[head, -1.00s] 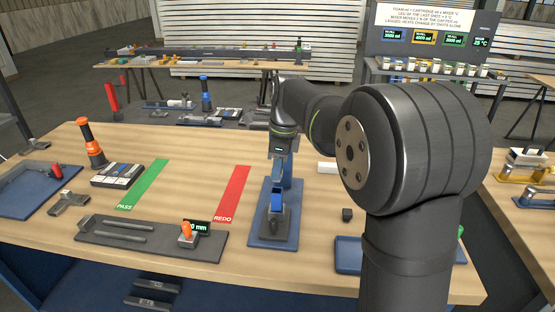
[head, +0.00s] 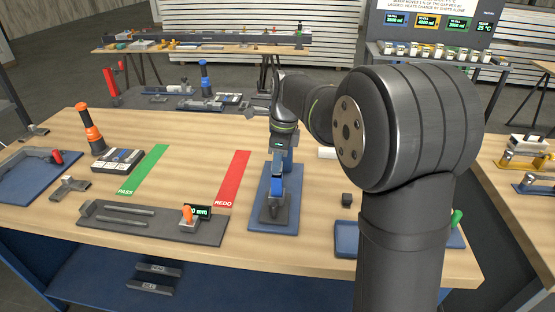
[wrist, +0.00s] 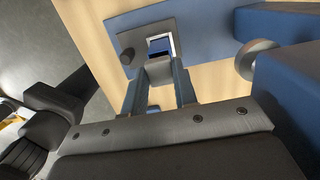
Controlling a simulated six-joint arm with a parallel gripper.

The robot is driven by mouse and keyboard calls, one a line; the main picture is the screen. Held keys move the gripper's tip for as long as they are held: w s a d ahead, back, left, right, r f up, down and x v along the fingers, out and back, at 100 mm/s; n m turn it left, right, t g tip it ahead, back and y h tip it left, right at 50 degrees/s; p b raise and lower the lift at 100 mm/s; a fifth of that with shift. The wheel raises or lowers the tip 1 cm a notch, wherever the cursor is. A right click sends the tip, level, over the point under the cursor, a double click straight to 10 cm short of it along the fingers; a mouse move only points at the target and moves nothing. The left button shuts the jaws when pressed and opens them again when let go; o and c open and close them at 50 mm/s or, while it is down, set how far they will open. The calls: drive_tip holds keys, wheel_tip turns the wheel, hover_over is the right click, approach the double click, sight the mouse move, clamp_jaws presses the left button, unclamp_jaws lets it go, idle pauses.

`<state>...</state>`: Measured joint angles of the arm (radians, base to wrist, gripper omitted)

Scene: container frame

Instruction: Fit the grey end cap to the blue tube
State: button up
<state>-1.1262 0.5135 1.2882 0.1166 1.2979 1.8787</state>
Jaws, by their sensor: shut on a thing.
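My gripper (head: 278,166) points down over the blue fixture plate (head: 262,222). In the wrist view its two fingers (wrist: 160,82) are shut on a small grey piece that looks like the end cap (wrist: 160,70). In the wrist view the tube (wrist: 160,46) shows just beyond the cap.
A small dark block (head: 347,199) lies right of the plate, near a blue tray (head: 346,238). The red REDO strip (head: 234,180) and green PASS strip (head: 143,170) lie left. A dark gauge board (head: 150,226) is front left. Bare wood lies between them.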

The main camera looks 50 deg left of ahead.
drive_tip(key=shift+f, duration=0.7)
idle(0.7)
drive_tip(key=o, duration=1.6)
drive_tip(key=shift+r, duration=0.1)
drive_tip(key=shift+r, duration=3.4)
drive_tip(key=shift+f, duration=0.1)
drive_tip(key=shift+f, duration=3.4)
